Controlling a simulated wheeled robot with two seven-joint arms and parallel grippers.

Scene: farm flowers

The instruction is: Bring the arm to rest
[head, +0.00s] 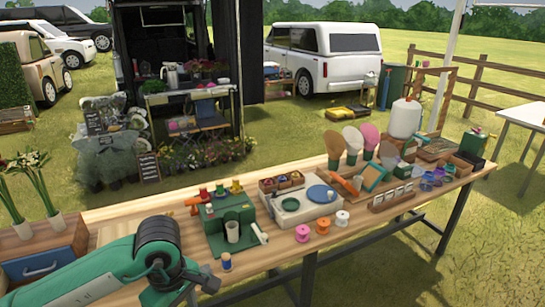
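My green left arm (120,270) comes in at the lower left, over the front edge of the wooden workbench (145,210). Its black joint (158,238) is raised, and the links beyond it bend down toward the bottom edge. My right arm and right gripper are out of view.
Close right of my arm are a blue-and-wood spool (226,262), a green stand (232,222) and several coloured spools (323,226). A white unit (300,205) stands behind them. A wooden box with a blue drawer (40,264) is at the left.

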